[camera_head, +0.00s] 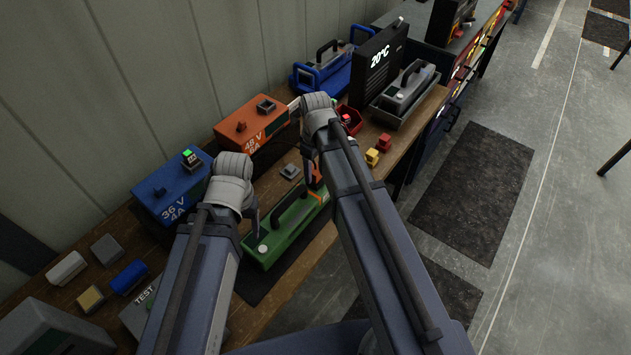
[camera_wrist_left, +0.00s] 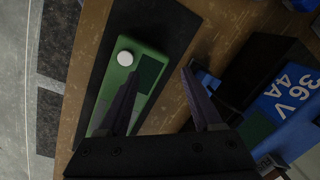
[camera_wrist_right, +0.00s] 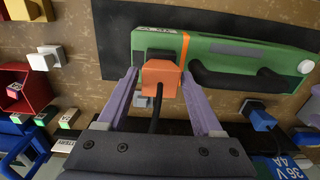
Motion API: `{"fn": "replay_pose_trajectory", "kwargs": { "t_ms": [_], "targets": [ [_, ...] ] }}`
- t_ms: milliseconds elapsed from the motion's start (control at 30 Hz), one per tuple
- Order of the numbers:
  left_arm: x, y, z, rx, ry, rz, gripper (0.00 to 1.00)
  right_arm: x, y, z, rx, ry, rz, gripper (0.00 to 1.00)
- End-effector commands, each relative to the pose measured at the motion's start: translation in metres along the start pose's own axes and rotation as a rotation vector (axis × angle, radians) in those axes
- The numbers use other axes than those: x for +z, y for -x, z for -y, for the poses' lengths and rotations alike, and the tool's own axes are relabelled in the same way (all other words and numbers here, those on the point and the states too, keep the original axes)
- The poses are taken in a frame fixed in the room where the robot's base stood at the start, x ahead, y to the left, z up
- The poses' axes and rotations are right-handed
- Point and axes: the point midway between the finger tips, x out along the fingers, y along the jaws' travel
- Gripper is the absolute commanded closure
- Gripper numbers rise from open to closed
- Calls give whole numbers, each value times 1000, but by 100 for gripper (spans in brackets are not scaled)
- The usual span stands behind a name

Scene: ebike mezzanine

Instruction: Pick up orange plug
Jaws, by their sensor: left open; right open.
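The orange plug (camera_head: 317,177) sits at the end of the green battery case (camera_head: 290,224), by its orange stripe. In the right wrist view the orange plug (camera_wrist_right: 161,77) has a black cable running back towards me. My right gripper (camera_wrist_right: 160,80) is open, with one finger on each side of the plug; I cannot tell whether they touch it. My left gripper (camera_wrist_left: 158,75) is open and empty above the other end of the green case (camera_wrist_left: 150,73), near its white knob (camera_wrist_left: 125,58).
The green case lies on a dark mat (camera_wrist_right: 112,40) on the wooden bench. Behind it stand an orange 48 V box (camera_head: 250,131) and a blue 36 V box (camera_head: 172,188). A red bin (camera_wrist_right: 30,88) and small coloured blocks (camera_head: 377,150) lie beyond the plug end.

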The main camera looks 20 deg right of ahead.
Motion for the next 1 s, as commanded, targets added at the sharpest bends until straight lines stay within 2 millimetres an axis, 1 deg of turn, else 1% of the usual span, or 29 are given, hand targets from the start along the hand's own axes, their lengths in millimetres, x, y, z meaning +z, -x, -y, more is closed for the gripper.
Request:
{"fn": "replay_pose_trajectory", "kwargs": {
  "t_ms": [33, 267, 867, 1000],
  "targets": [
    [0, -5, 0, 0, 0, 0, 33, 0, -5, 0, 0, 0, 0, 32],
    [0, -3, 0, 0, 0, 0, 33, 0, -3, 0, 0, 0, 0, 32],
    [0, -3, 0, 0, 0, 0, 33, 0, -3, 0, 0, 0, 0, 100],
    [0, -3, 0, 0, 0, 0, 33, 0, -3, 0, 0, 0, 0, 100]
  ]
}}
